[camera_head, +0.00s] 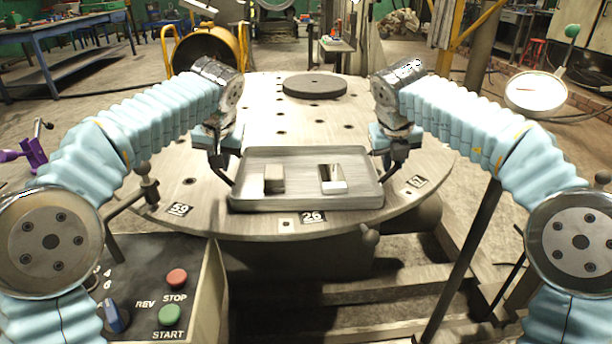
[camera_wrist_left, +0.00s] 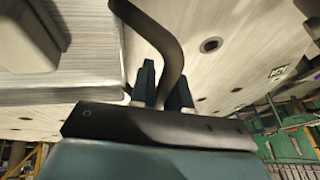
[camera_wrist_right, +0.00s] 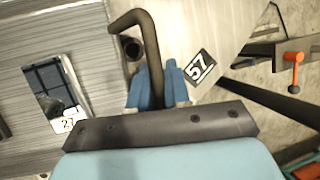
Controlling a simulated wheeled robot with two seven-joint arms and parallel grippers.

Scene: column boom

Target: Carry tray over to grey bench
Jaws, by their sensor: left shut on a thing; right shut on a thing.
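The shallow grey metal tray (camera_head: 305,200) is at the near side of the round metal table (camera_head: 430,170), level in the head view. I cannot tell whether it rests on the top or hangs just above it. It carries two metal blocks, left (camera_head: 270,180) and right (camera_head: 333,180). My left gripper (camera_head: 221,165) is shut on the dark bent handle at the tray's left end, also seen in the left wrist view (camera_wrist_left: 172,45). My right gripper (camera_head: 394,155) is shut on the matching handle at the right end, also seen in the right wrist view (camera_wrist_right: 150,45).
A dark round disc (camera_head: 315,86) lies at the table's far side. A control box (camera_head: 165,265) with red and green buttons stands at the front left. A workbench with blue legs (camera_head: 65,30) stands far left.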

